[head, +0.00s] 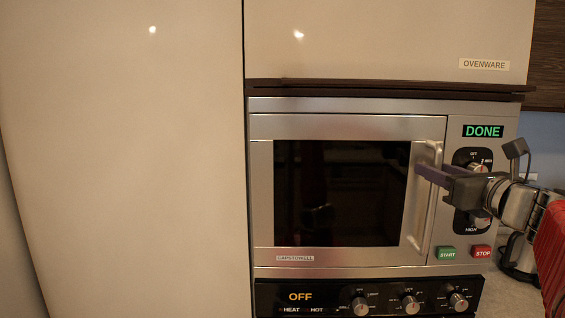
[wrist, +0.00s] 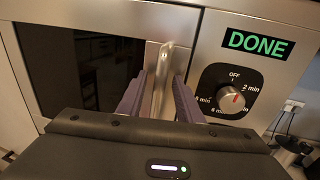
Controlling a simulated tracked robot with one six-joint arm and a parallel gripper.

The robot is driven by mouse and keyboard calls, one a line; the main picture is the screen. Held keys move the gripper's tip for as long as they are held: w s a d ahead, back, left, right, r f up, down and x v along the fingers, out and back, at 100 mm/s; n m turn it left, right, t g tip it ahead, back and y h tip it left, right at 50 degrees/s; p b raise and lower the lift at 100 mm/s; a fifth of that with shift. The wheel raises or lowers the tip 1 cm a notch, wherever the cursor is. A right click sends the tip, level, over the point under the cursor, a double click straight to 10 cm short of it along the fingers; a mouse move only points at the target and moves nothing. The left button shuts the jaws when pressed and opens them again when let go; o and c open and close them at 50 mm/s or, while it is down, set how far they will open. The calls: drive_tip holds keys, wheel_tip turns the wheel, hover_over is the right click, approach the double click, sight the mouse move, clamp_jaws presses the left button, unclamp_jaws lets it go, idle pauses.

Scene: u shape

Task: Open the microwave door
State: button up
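The microwave (head: 380,104) is built in below a cabinet, and its door (head: 262,190) with a dark window is closed. A silver bar handle (head: 423,215) stands upright, slightly tilted, at the door's right edge. My gripper (head: 427,172) reaches in from the right at the upper part of the handle. In the wrist view, the two purple fingers of my gripper (wrist: 162,95) lie on either side of the handle (wrist: 165,70), close to it. I cannot tell whether they press on it. The dark gripper body hides the lower part of the handle there.
Right of the door is a panel with a DONE display (head: 483,131), a timer dial (wrist: 230,91), START (head: 447,252) and STOP (head: 481,251) buttons. A knob panel (head: 330,298) reading OFF lies below. A large plain cabinet front (head: 125,160) is at left. The space before the door looks free.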

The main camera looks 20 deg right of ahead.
drive_tip(key=shift+c, duration=0.3)
clamp_jaws()
idle(0.5)
